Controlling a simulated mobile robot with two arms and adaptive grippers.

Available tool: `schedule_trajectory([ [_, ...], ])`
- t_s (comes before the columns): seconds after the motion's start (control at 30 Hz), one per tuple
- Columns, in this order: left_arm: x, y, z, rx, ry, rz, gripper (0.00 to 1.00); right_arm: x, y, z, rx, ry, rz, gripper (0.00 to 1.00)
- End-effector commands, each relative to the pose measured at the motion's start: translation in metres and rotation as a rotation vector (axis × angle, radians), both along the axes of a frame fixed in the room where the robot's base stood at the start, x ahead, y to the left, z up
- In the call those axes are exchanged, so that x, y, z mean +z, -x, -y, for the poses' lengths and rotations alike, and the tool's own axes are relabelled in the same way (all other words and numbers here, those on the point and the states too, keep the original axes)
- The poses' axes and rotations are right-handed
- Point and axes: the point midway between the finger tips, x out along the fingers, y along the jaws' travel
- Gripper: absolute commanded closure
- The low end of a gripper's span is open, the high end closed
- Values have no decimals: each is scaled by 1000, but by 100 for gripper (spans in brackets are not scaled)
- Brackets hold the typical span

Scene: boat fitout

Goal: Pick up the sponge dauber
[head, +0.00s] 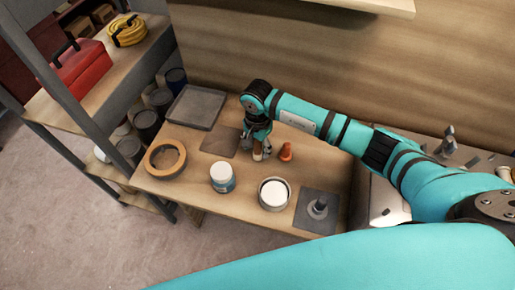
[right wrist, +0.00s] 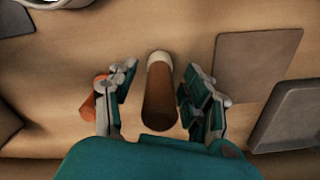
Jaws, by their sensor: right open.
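The sponge dauber, a brown cylinder with a pale end, stands on the wooden workbench. In the right wrist view the sponge dauber (right wrist: 160,95) is between the two fingers of my right gripper (right wrist: 160,92), with a gap on each side. In the head view my right gripper (head: 257,146) is low over the bench and partly hides the dauber (head: 258,155). The right gripper is open and not touching the dauber. My left gripper is not in view.
An orange cone-like piece (head: 286,152) stands just right of the gripper. A flat brown square (head: 219,142), a grey tray (head: 197,107), a wooden ring (head: 165,158), a white-lidded jar (head: 222,177), a round tin (head: 274,194) and a dark plate with a peg (head: 317,209) surround it.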

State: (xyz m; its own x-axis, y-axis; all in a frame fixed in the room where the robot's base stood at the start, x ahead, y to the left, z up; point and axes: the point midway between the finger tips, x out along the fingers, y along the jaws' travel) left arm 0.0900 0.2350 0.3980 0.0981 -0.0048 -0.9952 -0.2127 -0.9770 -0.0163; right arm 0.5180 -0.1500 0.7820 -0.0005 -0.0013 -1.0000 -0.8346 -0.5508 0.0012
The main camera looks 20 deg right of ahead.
Motion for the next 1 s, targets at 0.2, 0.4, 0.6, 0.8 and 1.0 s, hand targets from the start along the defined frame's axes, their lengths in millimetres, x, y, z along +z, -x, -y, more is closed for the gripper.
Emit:
schedule_trajectory([
  [0.2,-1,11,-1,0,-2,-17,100,-3,0,0,1,-1,0,50],
  [0.4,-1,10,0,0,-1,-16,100,-3,0,0,1,-1,1,70],
  [0.6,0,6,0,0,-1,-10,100,-3,0,0,1,-1,1,96],
  [0.8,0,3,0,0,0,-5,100,-3,0,0,1,-1,1,100],
  [1.0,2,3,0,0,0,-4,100,0,-1,0,1,-1,2,100],
])
